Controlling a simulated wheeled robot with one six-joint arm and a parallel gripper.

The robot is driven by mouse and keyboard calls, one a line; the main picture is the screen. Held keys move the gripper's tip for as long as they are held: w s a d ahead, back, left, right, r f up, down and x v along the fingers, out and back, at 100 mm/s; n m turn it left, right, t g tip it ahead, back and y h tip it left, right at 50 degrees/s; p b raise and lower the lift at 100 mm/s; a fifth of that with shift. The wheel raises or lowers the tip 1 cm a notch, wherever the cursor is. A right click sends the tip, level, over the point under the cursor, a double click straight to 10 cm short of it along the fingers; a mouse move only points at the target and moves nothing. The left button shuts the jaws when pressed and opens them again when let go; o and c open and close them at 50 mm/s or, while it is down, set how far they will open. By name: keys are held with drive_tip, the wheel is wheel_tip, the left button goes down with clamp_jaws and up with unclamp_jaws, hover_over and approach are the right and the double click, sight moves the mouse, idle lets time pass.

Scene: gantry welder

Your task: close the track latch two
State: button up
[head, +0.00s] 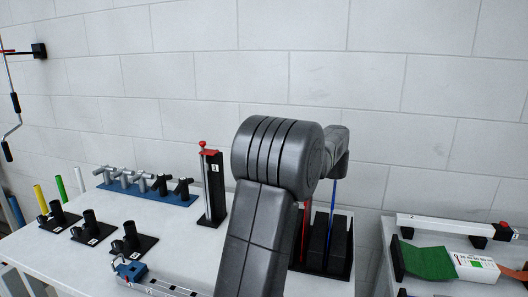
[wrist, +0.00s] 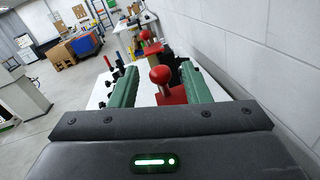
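In the wrist view my gripper (wrist: 160,67) is open, with its two green fingers apart. A red ball knob (wrist: 160,75) on a red latch part (wrist: 172,97) shows between the fingers, with a visible gap on each side. I cannot read a label on it. A second latch with a red ball (wrist: 145,35) stands farther off. In the head view a black upright latch stand (head: 215,190) with a red ball lever (head: 202,145) and a small white label stands left of my arm. My arm hides the gripper and the nearer latch there.
A blue rack (head: 150,192) of grey and black fittings and several black holders (head: 132,242) stand on the white table to the left. A black bin (head: 335,250) with red and blue rods is behind my arm. A brick wall runs close along the back.

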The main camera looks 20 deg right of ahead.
drive_tip(key=v, duration=1.4)
drive_tip(key=shift+p, duration=0.3)
drive_tip(key=shift+w+a, duration=0.1)
drive_tip(key=x, duration=1.4)
drive_tip(key=shift+b, duration=0.3)
drive_tip(key=shift+d, duration=0.2)
